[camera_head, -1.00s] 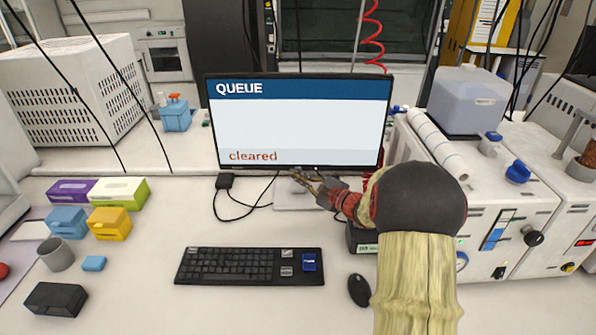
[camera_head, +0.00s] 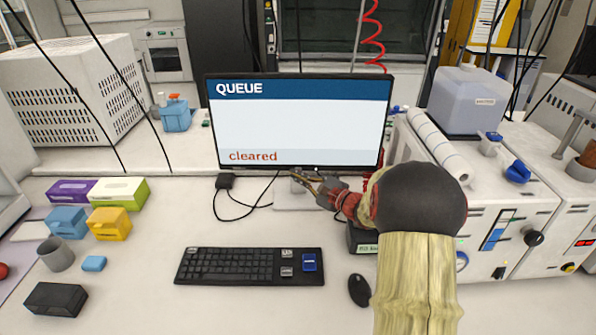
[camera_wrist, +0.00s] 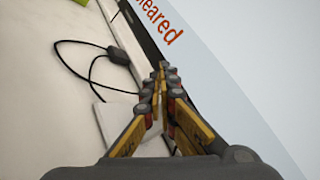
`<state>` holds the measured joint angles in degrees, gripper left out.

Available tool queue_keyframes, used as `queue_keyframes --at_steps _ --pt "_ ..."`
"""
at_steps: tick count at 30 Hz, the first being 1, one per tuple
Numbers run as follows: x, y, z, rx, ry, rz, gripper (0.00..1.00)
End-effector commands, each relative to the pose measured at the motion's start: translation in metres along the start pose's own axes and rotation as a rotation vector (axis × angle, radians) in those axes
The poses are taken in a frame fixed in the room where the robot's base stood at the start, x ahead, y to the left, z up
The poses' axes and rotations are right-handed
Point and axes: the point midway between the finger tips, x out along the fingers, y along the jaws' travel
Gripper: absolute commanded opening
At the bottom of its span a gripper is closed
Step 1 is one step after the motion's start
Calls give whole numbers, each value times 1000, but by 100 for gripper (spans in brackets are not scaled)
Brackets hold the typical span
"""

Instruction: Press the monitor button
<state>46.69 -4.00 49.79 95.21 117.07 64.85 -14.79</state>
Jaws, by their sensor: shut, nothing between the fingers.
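The monitor (camera_head: 298,120) stands upright at the back of the bench. Its screen reads "QUEUE" at the top and "cleared" at the bottom left. I cannot make out a separate button on its lower bezel in the head view. My gripper (camera_head: 297,176) is shut and empty, just under the monitor's bottom edge near its middle. In the wrist view, my gripper's fingertips (camera_wrist: 161,70) meet close to the bezel, beside the screen (camera_wrist: 225,75). I cannot tell whether they touch it. My arm hides part of the monitor's stand.
A black keyboard (camera_head: 235,266) and a mouse (camera_head: 359,290) lie in front of the monitor. Coloured boxes (camera_head: 110,222), a grey cup (camera_head: 57,254) and a black box (camera_head: 55,299) are at the left. White instruments (camera_head: 490,225) stand at the right. Cables lie beside the stand.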

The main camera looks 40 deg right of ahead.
Motion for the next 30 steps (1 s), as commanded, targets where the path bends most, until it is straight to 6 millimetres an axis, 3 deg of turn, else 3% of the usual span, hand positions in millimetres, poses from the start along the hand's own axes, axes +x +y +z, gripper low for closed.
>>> queue_keyframes --at_steps 30 --pt "8 -6 -6 -1 0 0 0"
